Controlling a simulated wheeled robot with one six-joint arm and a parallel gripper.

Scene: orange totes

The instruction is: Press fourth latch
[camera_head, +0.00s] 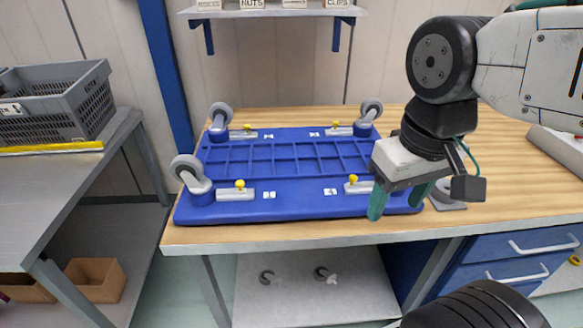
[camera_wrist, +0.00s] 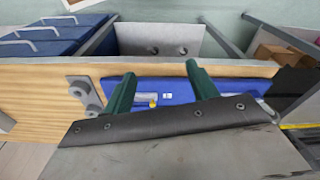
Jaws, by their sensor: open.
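A blue dolly base (camera_head: 290,206) lies on the wooden workbench with its wheels up. It carries several pale latches with yellow knobs. The front-right latch (camera_head: 357,186) has a small white tag (camera_head: 330,191) beside it; its digit is too small to read surely. The other latches are front left (camera_head: 236,194), back left (camera_head: 244,135) and back right (camera_head: 341,131). My gripper (camera_head: 398,199) is open and empty, pointing down over the dolly's front-right corner, just right of the front-right latch. In the wrist view a latch with a yellow knob (camera_wrist: 153,100) shows between my fingers (camera_wrist: 162,92).
Grey casters stand at the dolly's back left (camera_head: 220,115), back right (camera_head: 371,110) and front left (camera_head: 188,172). A loose-looking caster (camera_wrist: 84,94) lies on the bench beside the dolly. A grey crate (camera_head: 60,100) sits on the left table. A shelf (camera_head: 270,12) hangs behind.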

